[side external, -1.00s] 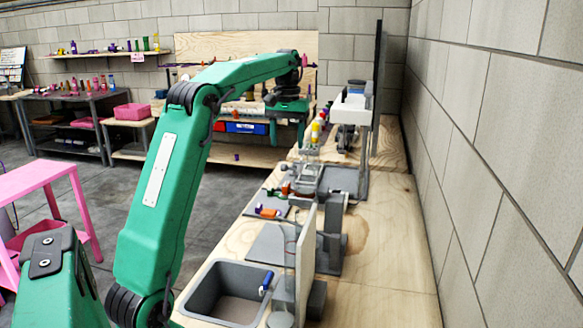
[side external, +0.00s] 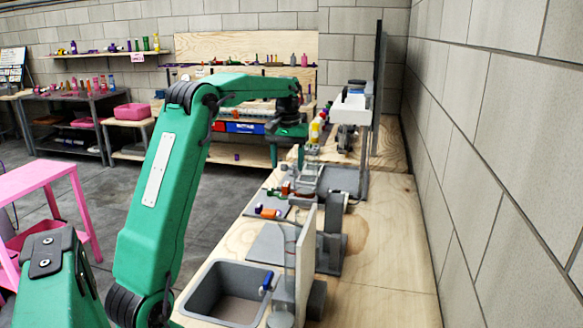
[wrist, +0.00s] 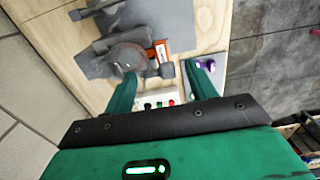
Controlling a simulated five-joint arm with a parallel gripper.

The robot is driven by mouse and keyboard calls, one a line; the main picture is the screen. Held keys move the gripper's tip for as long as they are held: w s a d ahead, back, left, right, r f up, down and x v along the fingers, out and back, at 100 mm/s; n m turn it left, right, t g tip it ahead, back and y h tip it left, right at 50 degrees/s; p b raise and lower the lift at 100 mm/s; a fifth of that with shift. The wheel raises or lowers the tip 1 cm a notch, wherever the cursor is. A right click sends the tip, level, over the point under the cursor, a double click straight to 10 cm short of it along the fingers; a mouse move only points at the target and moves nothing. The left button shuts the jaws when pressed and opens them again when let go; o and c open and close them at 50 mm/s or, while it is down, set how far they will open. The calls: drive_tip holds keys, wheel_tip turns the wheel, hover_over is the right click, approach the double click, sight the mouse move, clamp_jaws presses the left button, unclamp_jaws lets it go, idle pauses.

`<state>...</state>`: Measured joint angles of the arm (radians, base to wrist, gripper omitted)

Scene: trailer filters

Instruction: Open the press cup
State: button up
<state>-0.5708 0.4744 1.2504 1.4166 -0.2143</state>
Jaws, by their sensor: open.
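A grey press-like device shows in the wrist view, with a round cup-like part (wrist: 127,57) and an orange handle (wrist: 161,50) ending in a dark grey block. I take the round part for the press cup, but its lid is not clear. My gripper (wrist: 162,88) is open, its green fingers apart and empty. The left finger overlaps the edge of the round part in the picture; contact cannot be told. The orange handle lies beyond the gap between the fingers. In the side external view my gripper (side external: 292,150) hangs over the bench's left edge area, partly hidden.
A white box with red and green buttons (wrist: 160,99) sits between the fingers in the wrist view. A purple item (wrist: 207,66) lies near the right finger. The side view shows a grey sink (side external: 228,290), an upright board (side external: 306,262) and the wall at right.

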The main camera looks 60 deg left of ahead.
drive_tip(key=shift+s+a, duration=0.1)
drive_tip(key=c, duration=1.2)
